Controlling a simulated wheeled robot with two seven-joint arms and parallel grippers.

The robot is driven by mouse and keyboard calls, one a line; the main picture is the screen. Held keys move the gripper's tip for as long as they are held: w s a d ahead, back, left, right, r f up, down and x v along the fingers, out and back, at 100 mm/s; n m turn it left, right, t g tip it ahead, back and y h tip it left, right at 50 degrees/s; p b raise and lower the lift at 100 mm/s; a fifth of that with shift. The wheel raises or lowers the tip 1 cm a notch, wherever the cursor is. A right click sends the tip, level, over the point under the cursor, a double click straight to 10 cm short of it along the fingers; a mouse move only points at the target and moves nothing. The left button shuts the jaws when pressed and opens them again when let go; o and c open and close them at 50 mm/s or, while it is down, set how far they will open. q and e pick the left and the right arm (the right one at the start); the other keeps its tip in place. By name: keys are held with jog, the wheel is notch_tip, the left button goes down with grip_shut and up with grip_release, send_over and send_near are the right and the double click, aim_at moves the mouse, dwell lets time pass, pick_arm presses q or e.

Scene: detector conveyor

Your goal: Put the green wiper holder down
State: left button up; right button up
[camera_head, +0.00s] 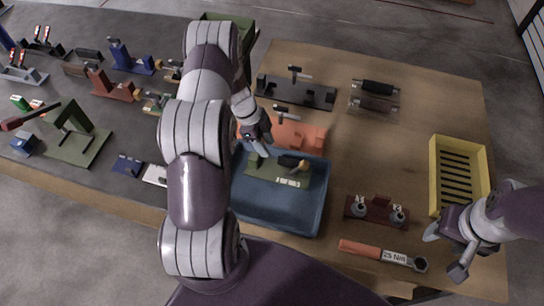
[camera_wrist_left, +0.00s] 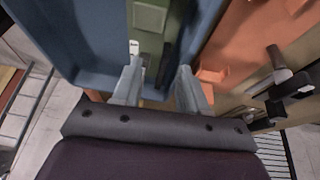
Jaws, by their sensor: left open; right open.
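The green wiper holder (camera_head: 262,173) is a flat olive-green plate with a small green block, a white label and a black and yellow part on it. It lies in the blue tray (camera_head: 270,211). My left gripper (camera_head: 262,146) is open and empty over the tray's back left part, close to the holder. In the left wrist view, the holder (camera_wrist_left: 149,43) shows beyond and between the open fingertips (camera_wrist_left: 160,82), partly cut off by the frame. My right gripper (camera_head: 446,252) is open and empty at the table's right, below the yellow crate.
An orange holder (camera_head: 310,137) stands behind the tray, with a black holder (camera_head: 318,96) beyond it. A dark red stand (camera_head: 376,212) and an orange-handled wrench (camera_head: 372,250) lie to the right. The yellow crate (camera_head: 434,180) stands at the right edge.

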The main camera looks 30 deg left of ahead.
pick_arm(q)
jog(key=w+d+r+n+t+y, duration=0.2)
jog(key=w+r+n+t, duration=0.15)
jog(key=r, duration=0.55)
jog(key=w+d+r+n+t+y, duration=0.2)
jog(key=w+r+n+t, duration=0.15)
jog(key=r, duration=0.45)
jog(key=s+d+r+n+g, duration=0.1)
jog(key=s+d+n+g, duration=0.2)
jog(key=s, duration=0.7)
jog(key=s+d+r+n+g, duration=0.1)
jog(key=s+d+n+g, duration=0.2)
jog(key=s, duration=0.8)
jog(key=shift+d+r+n+y, duration=0.2)
jog(key=shift+d+n+y, duration=0.1)
jog(key=shift+d+n, duration=0.75)
